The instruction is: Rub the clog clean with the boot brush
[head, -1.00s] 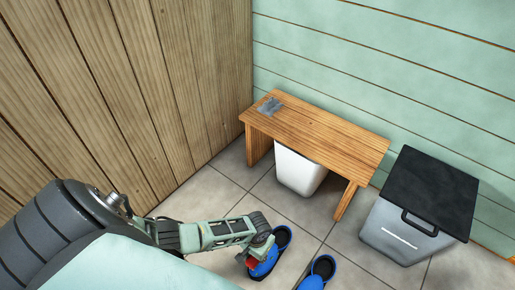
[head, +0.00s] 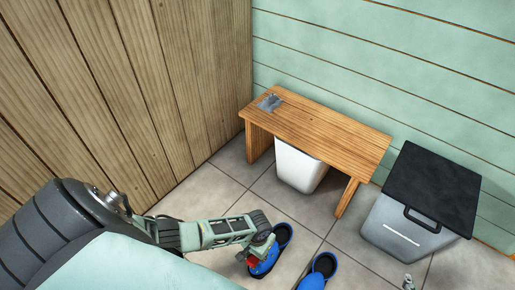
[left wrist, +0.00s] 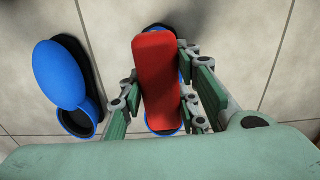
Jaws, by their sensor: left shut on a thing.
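My left gripper (head: 260,252) is shut on the red boot brush (left wrist: 158,75), which sits between its green fingers in the left wrist view. The brush is over a blue clog with a dark inside (head: 283,236), mostly covering it in the left wrist view (left wrist: 163,122). I cannot tell whether the bristles touch the clog; they are hidden. A second blue clog (head: 322,268) lies to the right in the head view and shows at left in the wrist view (left wrist: 60,75). The tip of what looks like my right gripper (head: 408,283) shows at the bottom edge.
A wooden bench (head: 320,130) stands against the green wall with a grey metal piece (head: 269,103) on its top. A white bin (head: 298,168) is under it. A grey box with a black lid (head: 415,215) stands at right. Tiled floor between them is clear.

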